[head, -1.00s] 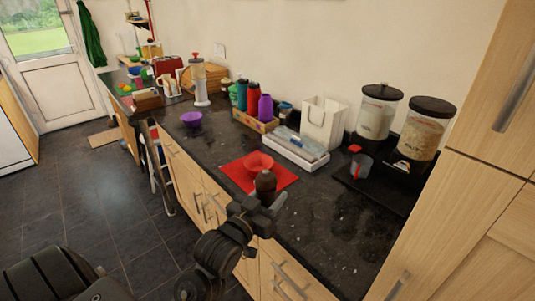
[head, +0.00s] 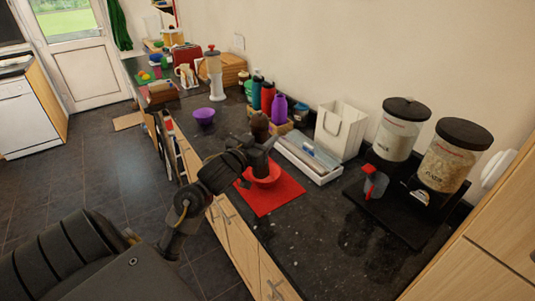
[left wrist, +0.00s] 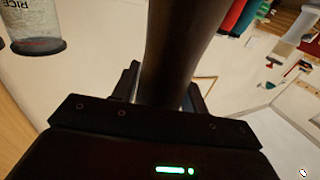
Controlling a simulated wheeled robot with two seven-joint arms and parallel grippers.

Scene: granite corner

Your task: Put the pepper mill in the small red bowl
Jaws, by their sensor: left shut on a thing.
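The dark brown pepper mill (head: 260,122) is upright in my left gripper (head: 260,145), its rounded top showing above the fingers. In the left wrist view the mill (left wrist: 182,50) stands between the two fingers (left wrist: 160,95), which are shut on it. The small red bowl (head: 264,178) sits on a red mat (head: 277,199) on the dark counter. In the head view the gripper and mill overlap the bowl's back edge. The mill's lower end is hidden, so I cannot tell its height over the bowl. My right gripper is not in view.
A purple bowl (head: 204,116) stands further left on the counter. Dispensers (head: 452,158) stand at right.

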